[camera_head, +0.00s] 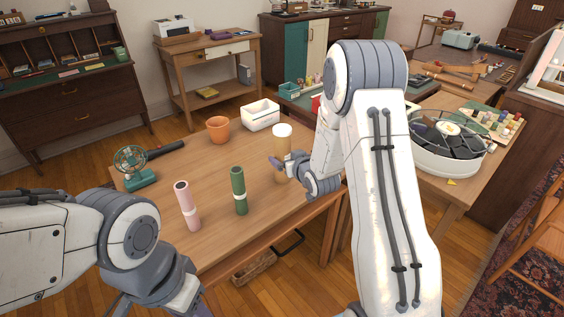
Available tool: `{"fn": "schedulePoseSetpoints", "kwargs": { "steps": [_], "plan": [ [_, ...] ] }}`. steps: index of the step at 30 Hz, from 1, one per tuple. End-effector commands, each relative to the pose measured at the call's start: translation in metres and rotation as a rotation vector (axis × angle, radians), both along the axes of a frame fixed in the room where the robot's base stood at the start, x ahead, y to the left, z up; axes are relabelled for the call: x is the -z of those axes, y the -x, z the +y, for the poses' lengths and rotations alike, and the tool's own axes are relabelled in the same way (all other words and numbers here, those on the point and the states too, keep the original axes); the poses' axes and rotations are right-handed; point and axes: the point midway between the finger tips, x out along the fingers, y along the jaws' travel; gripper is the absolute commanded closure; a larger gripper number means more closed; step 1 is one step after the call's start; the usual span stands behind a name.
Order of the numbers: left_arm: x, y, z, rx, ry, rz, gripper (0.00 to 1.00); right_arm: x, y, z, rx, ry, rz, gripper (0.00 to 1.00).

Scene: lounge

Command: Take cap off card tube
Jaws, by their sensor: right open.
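The card tube (282,146) is tan and stands upright near the right end of the wooden table. A white cap (283,130) sits on its top. My right gripper (281,162) is open at the tube's middle, below the cap. One finger shows at the tube's left and front, and the rest of the gripper is at its right. I cannot tell whether the fingers touch it. The gripper hides part of the tube's lower half. My left arm comes in at the lower left, and its gripper is below the picture edge.
A pink tube (187,206) and a green tube (239,190) stand near the table's front. A teal fan (134,168), an orange pot (218,129) and a white bin (260,115) stand farther back. The middle of the wooden table (205,160) is clear.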

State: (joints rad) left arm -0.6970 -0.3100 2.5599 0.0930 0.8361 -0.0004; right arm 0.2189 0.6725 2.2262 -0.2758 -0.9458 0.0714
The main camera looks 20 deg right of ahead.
Motion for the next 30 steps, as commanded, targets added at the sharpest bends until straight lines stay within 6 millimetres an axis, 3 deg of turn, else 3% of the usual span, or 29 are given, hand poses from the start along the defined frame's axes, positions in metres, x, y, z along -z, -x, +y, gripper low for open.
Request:
{"fn": "schedulePoseSetpoints", "kwargs": {
  "steps": [18, 26, 27, 30],
  "plan": [
    [-0.004, 0.000, 0.000, 0.000, 0.000, 0.000, 0.50, 0.023, -0.068, 0.001, -0.001, 0.001, 0.002, 0.03],
    [-0.004, 0.000, 0.000, 0.000, 0.000, 0.000, 0.50, 0.024, -0.072, 0.001, -0.001, 0.000, 0.003, 0.03],
    [-0.004, 0.000, 0.000, 0.000, 0.000, 0.000, 0.50, 0.024, -0.072, 0.001, -0.001, 0.000, 0.003, 0.07],
    [-0.004, 0.000, 0.000, 0.000, 0.000, 0.000, 0.50, 0.024, -0.072, 0.001, -0.001, 0.001, 0.003, 0.45]
  ]
}}
